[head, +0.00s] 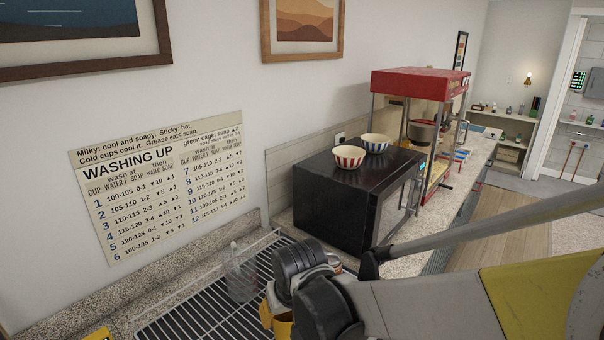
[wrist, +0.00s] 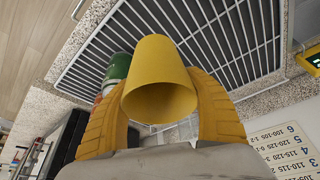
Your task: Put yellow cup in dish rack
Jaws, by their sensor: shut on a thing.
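The yellow cup (wrist: 160,80) is between the two orange-yellow fingers of my gripper (wrist: 158,92) in the wrist view, with its open rim toward the camera. My gripper is shut on it. The dish rack (wrist: 232,62), a white wire grid over a dark base, lies behind the cup in that view. In the head view the rack (head: 190,322) is at the bottom, left of my gripper (head: 275,318), which is over its right part. My wrist hides much of the cup there. I cannot tell whether the cup touches the rack.
A clear glass (head: 240,277) stands at the rack's back edge. A black microwave (head: 335,200) with two striped bowls is right of the rack, before a red popcorn machine (head: 420,84). A green-topped container (wrist: 118,68) is beside the cup in the wrist view. A wall sign (head: 160,185) hangs behind.

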